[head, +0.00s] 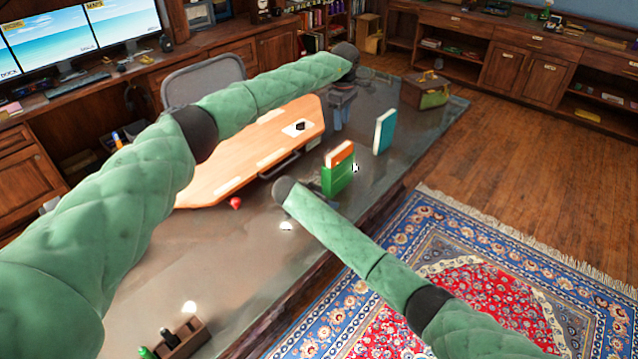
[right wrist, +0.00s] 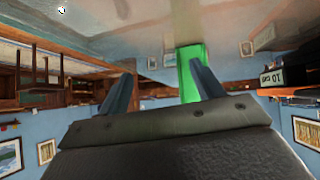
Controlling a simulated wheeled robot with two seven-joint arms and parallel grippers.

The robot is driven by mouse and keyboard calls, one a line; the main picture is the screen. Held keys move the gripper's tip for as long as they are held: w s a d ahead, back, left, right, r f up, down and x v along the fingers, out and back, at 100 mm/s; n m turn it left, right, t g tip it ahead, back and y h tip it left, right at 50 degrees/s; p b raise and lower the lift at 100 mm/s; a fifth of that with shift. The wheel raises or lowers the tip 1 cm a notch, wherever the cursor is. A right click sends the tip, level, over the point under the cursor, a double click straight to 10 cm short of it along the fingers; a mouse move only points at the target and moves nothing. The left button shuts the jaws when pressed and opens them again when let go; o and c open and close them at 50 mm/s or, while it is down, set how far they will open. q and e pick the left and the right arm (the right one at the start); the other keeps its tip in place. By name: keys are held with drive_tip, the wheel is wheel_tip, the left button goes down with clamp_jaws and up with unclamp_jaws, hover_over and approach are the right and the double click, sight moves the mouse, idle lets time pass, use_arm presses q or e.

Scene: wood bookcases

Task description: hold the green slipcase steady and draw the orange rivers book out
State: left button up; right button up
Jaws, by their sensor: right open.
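The green slipcase (head: 338,181) stands upright on the grey desk. The orange rivers book (head: 341,152) sits in it, its top sticking out above the case. My left gripper (head: 341,118) hangs above the desk, behind and apart from the book; its fingers are too small to tell open from shut. My right gripper is just left of the slipcase in the head view, mostly hidden by its own wrist. In the right wrist view, my right gripper (right wrist: 163,72) is open with nothing between its fingers, and the green slipcase (right wrist: 186,62) shows beyond, partly behind the right-hand finger.
A teal book (head: 384,131) stands upright to the right of the slipcase. A green and brown bag (head: 430,92) is at the desk's far right end. A small red object (head: 235,203) lies to the left. A wooden holder (head: 182,340) stands at the near end.

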sight(327, 180)
drive_tip(key=w+r+t, duration=0.1)
drive_tip(key=w+a+r+t, duration=0.1)
drive_tip(key=w+r+t, duration=0.1)
drive_tip(key=shift+a+r+h, duration=0.15)
drive_tip(key=shift+a+h, duration=0.25)
drive_tip(key=shift+w+r+n+t, duration=0.3)
drive_tip(key=shift+w+t, duration=0.1)
drive_tip(key=shift+w, duration=0.05)
drive_tip(key=shift+x, duration=3.75)
drive_tip(key=shift+r, duration=0.1)
